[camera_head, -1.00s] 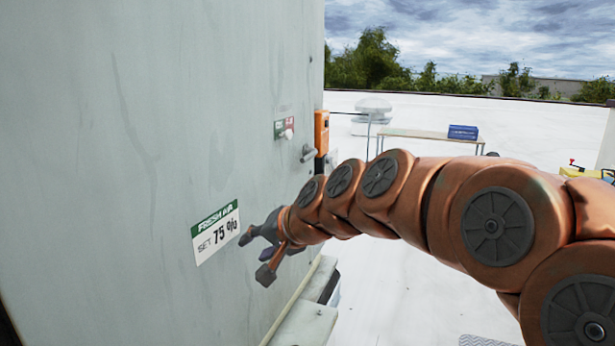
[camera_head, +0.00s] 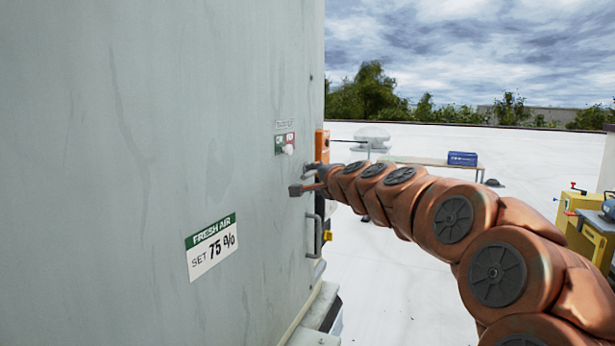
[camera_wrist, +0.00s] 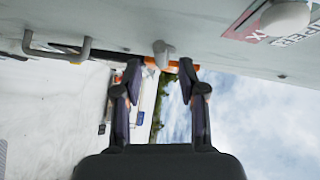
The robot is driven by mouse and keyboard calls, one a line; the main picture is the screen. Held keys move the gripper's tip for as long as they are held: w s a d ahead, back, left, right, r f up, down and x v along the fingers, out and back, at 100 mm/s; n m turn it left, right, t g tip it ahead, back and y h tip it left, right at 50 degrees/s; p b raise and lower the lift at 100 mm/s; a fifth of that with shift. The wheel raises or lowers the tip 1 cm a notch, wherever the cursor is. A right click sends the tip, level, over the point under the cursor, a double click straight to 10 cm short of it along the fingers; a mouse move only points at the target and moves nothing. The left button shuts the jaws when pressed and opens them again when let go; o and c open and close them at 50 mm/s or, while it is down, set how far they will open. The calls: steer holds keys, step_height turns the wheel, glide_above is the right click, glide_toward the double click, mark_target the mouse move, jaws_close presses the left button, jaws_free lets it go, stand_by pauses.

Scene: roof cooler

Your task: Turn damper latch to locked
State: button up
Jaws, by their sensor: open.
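A small grey latch lever (camera_wrist: 163,50) sticks out from the grey panel in the wrist view, just ahead of my gripper and between the lines of its two fingers. It appears apart from the fingers. My gripper (camera_wrist: 160,68) is open and empty. In the head view my gripper (camera_head: 302,179) is at the panel's right edge, below a red and green plate (camera_head: 284,143) with a white knob (camera_head: 288,149). There the gripper hides most or all of the lever. The plate and white knob (camera_wrist: 286,18) also show at the top right of the wrist view.
An orange box (camera_head: 322,146) is just behind the gripper at the panel edge. A grey bar handle (camera_head: 314,237) juts out below it. A "FRESH AIR SET 75%" label (camera_head: 212,247) is on the panel. A table (camera_head: 430,163) with a blue box (camera_head: 462,158) stands farther back on the white roof.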

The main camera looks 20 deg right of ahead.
mark_target(309, 176)
steer(key=shift+w+a+f+p, duration=0.1)
steer(key=shift+w+f+p, duration=0.1)
steer(key=shift+w, duration=1.1)
steer(key=shift+w+f+p, duration=0.1)
steer(key=shift+w+f, duration=0.05)
steer(key=shift+w, duration=1.1)
steer(key=shift+c, duration=0.3)
jaws_close()
